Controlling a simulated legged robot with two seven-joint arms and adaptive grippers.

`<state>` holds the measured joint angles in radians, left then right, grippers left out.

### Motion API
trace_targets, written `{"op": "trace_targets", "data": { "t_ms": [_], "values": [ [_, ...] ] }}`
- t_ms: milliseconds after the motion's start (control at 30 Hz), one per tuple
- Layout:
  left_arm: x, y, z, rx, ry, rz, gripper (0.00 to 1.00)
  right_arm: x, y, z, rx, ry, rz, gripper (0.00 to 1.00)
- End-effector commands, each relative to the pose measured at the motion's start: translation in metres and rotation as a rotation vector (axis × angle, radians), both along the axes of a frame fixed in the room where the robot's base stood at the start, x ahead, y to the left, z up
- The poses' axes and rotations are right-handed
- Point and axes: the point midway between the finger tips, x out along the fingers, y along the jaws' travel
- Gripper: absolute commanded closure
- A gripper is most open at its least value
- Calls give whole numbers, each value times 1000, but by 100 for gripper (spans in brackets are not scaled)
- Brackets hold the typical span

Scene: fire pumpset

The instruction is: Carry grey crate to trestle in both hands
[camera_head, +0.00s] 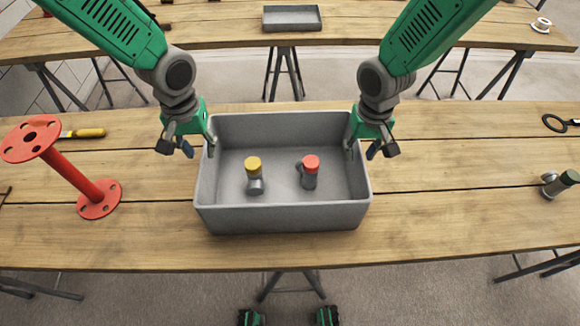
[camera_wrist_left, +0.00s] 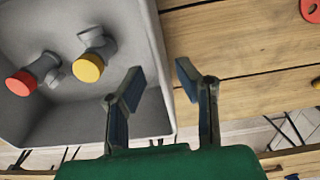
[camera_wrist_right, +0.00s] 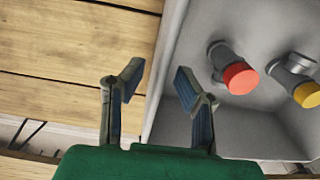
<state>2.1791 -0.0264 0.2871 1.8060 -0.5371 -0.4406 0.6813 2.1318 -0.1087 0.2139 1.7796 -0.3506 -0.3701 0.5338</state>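The grey crate (camera_head: 282,218) sits on the near wooden trestle table (camera_head: 450,215). Two grey pipe fittings lie inside it, one with a yellow cap (camera_head: 253,163) and one with a red cap (camera_head: 311,162). My left gripper (camera_head: 199,149) is open at the crate's left wall. In the left wrist view its fingers (camera_wrist_left: 160,83) straddle the wall with a visible gap. My right gripper (camera_head: 362,150) is open at the right wall. In the right wrist view its fingers (camera_wrist_right: 159,82) stand on either side of the wall, apart from each other.
A red flanged spool (camera_head: 75,178) and a yellow-handled tool (camera_head: 84,133) are left of the crate. A green-capped fitting (camera_head: 562,183) and a black ring tool (camera_head: 556,123) are at the right. A far trestle table (camera_head: 190,30) holds a grey tray (camera_head: 291,28) and a tape roll (camera_head: 541,24).

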Motion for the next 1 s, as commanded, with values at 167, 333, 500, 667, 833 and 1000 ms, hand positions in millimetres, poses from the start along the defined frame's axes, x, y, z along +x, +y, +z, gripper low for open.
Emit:
{"op": "trace_targets", "data": {
  "t_ms": [167, 333, 500, 667, 833, 1000],
  "values": [
    [0, 0, 25, 0, 0, 0, 72, 0, 0, 0, 0, 1, 0, 72],
    [0, 0, 33, 0, 1, 0, 72, 1, 0, 5, 0, -1, 0, 72],
    [0, 0, 33, 0, 1, 0, 72, 2, 0, 32, 1, -4, -2, 72],
    [0, 0, 33, 0, 1, 0, 72, 2, 0, 68, 1, -5, 0, 72],
    [0, 0, 33, 0, 1, 0, 72, 2, 0, 98, 1, -2, -1, 72],
    [0, 0, 33, 0, 2, 0, 72, 2, 0, 115, 0, 1, 0, 72]
  ]
}}
